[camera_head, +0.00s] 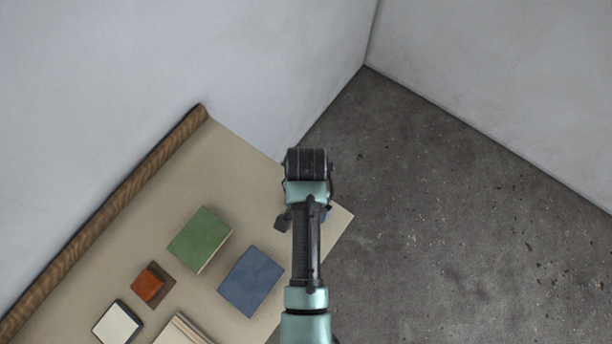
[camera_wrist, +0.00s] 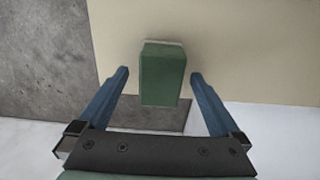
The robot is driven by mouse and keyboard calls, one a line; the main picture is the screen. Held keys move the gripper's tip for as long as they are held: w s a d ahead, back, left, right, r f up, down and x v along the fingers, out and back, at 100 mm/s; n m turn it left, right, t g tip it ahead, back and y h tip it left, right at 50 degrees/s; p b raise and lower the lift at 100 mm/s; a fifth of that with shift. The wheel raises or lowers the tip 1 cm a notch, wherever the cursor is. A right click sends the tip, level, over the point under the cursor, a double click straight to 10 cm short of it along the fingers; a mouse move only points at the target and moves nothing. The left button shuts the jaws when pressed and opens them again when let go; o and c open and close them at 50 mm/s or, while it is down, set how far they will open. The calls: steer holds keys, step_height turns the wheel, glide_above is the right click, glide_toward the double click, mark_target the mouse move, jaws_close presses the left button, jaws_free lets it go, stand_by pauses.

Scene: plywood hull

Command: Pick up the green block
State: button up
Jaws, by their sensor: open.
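My gripper (camera_wrist: 159,74) is open. Its two blue fingers lie left and right of the block in the picture, with a gap on each side. I cannot tell how far the fingertips are above or below the block's top.
The tan table (camera_head: 245,160) holds a green book-like item (camera_head: 200,238), a blue one (camera_head: 251,281), a red block (camera_head: 148,284) on a brown square, and a white-topped item (camera_head: 117,323). A wooden strip (camera_head: 120,200) runs along the wall. Grey floor (camera_head: 450,220) lies to the right.

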steer(key=shift+f, duration=1.35)
steer(key=c, duration=1.4)
step_height(320, 180, up, 10)
steer(key=shift+r+b, duration=0.1)
steer(key=shift+b, duration=0.25)
steer(key=shift+c, duration=0.2)
